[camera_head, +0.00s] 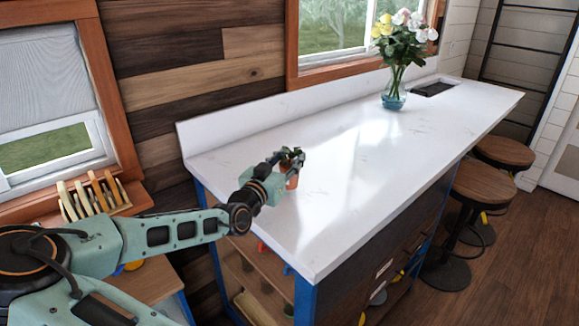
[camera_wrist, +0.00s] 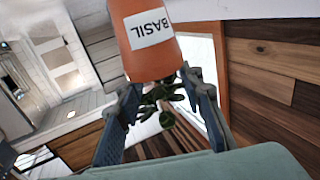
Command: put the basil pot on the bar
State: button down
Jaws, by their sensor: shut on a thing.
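The basil pot (camera_head: 292,181) is a small orange pot with green leaves, at the near left end of the long white bar (camera_head: 350,165). My gripper (camera_head: 289,162) is shut on it near its top. In the wrist view the pot (camera_wrist: 152,62) appears upside down, with a white BASIL label, its rim and leaves between my two fingers (camera_wrist: 160,92). Its base is cut off there. In the head view the pot looks upright over the white top; I cannot tell whether its base touches it.
A glass vase of flowers (camera_head: 393,92) stands toward the bar's far end, near a dark recess (camera_head: 433,88). The white top between is clear. A wooden rack (camera_head: 95,197) is at left by the window. Stools (camera_head: 480,185) stand along the right side.

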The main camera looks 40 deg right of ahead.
notch_tip(320, 180, down, 2)
jog(key=shift+f, duration=0.25)
jog(key=shift+s+a+f+b, duration=0.15)
jog(key=shift+s+f+b, duration=0.05)
jog(key=shift+f+b, duration=0.5)
jog(key=c, duration=1.3)
grip_release()
jog(key=shift+s+f, duration=0.1)
jog(key=shift+f, duration=0.05)
jog(key=shift+r+p, duration=0.8)
jog(key=shift+p, duration=0.15)
jog(key=b+v, duration=0.1)
jog(key=v, duration=1)
jog(key=shift+a, duration=0.35)
